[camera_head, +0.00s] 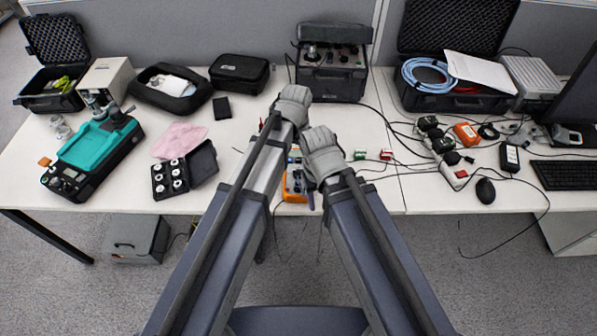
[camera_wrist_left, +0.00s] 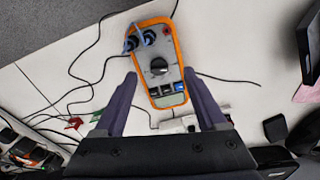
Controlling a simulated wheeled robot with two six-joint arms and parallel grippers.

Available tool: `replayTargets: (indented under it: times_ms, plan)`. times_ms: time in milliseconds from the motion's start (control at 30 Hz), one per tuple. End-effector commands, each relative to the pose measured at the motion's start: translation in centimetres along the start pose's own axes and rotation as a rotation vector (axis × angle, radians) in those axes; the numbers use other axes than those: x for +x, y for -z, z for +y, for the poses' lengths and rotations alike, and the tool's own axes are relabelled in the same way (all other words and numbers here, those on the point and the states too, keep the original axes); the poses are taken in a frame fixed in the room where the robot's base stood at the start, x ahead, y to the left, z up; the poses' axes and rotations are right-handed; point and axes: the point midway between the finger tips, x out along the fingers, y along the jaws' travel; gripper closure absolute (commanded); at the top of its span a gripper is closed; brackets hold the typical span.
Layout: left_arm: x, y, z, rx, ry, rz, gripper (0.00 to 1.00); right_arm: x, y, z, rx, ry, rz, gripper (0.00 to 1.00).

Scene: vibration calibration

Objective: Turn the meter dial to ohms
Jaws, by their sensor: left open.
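The orange-edged grey meter (camera_wrist_left: 172,50) lies on the white table. Its round black dial (camera_wrist_left: 159,67) sits mid-face with a light pointer mark; I cannot read its setting. Blue-and-black plugs (camera_wrist_left: 149,37) sit at one end, and small buttons (camera_wrist_left: 167,88) at the other. In the head view the meter (camera_head: 291,188) is near the table's front edge, partly hidden by my arms. My left gripper (camera_wrist_left: 160,73) is open, its fingers on either side of the dial in the picture; contact cannot be told. My right gripper (camera_head: 322,152) is beside it, its fingertips hidden.
A pink cloth (camera_head: 180,140), a dark case of discs (camera_head: 170,178) and a teal device (camera_head: 100,145) stand left. A black instrument case (camera_head: 331,75) stands behind. Thin cables and small red and green connectors (camera_head: 386,154) lie right. Bare table shows between.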

Motion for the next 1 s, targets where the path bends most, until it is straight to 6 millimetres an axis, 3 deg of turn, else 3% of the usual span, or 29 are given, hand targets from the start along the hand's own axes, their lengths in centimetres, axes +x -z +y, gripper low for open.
replayTargets:
  times_ms: [33, 167, 567, 1000]
  plan:
    - [0.7, 1.7, 0.1, -0.008, -0.006, 0.002, 0.26, 0.7, 0.0, -0.1, 0.0, 0.0, 0.0, 0.44]
    - [0.9, 2.8, 0.2, -0.019, -0.014, 0.006, 0.26, 0.9, 0.1, -0.1, 0.0, 0.0, 0.0, 0.44]
    - [2.0, 2.7, 0.3, -0.02, -0.015, 0.007, 0.26, 2.0, 0.1, -0.2, 0.0, 0.0, 0.0, 0.44]
    - [7.3, 2.7, 0.3, -0.02, -0.015, 0.007, 0.26, 7.3, 0.4, -0.7, 0.0, 0.0, 0.0, 0.44]
